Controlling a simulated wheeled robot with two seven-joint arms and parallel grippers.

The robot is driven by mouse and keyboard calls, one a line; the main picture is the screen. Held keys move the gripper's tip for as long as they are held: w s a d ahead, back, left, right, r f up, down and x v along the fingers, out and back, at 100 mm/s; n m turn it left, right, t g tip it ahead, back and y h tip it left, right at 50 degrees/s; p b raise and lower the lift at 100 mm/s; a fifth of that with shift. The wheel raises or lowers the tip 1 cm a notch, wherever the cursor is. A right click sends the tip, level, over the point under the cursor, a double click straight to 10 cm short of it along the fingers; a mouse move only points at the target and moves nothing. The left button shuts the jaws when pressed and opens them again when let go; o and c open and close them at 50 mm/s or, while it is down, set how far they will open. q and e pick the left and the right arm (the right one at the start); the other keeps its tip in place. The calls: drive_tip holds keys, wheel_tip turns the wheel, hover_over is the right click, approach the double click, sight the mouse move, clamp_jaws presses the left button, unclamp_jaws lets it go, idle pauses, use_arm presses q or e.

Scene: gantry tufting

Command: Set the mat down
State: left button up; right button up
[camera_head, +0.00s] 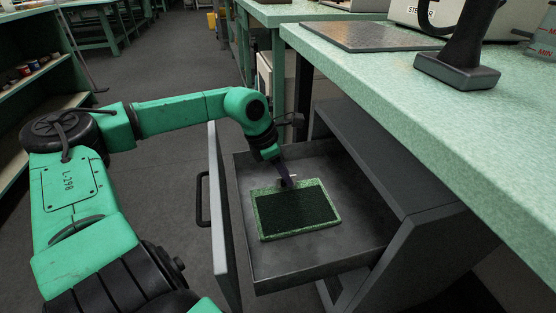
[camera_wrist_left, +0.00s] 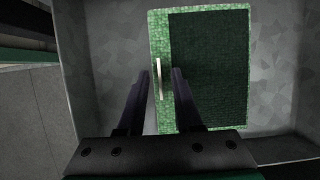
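The mat (camera_head: 297,209) is a dark green rectangle with a lighter speckled green border. It lies flat inside the open grey drawer (camera_head: 335,262), seemingly on its floor. In the left wrist view the mat (camera_wrist_left: 210,70) shows a thin pale upright strip (camera_wrist_left: 158,80) on its border. My left gripper (camera_head: 287,181) is at the mat's far edge, pointing down. In the left wrist view its two dark fingers (camera_wrist_left: 161,75) stand apart, one on each side of the pale strip, with gaps visible. My right gripper is in neither view.
The drawer's front panel (camera_head: 222,215) with a black handle (camera_head: 203,199) stands to the left. A green speckled worktop (camera_head: 420,90) overhangs on the right, bearing a black upright tool (camera_head: 458,71) and a grey plate (camera_head: 362,36). Bare drawer floor surrounds the mat.

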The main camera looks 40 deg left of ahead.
use_arm(q)
drive_tip(key=shift+s+a+r+b, duration=0.15)
drive_tip(key=shift+r+b, duration=0.25)
drive_tip(key=shift+r, duration=0.25)
drive_tip(key=p+v, duration=0.1)
drive_tip(key=v, duration=0.9)
drive_tip(key=shift+s, duration=0.15)
drive_tip(key=shift+r, duration=0.1)
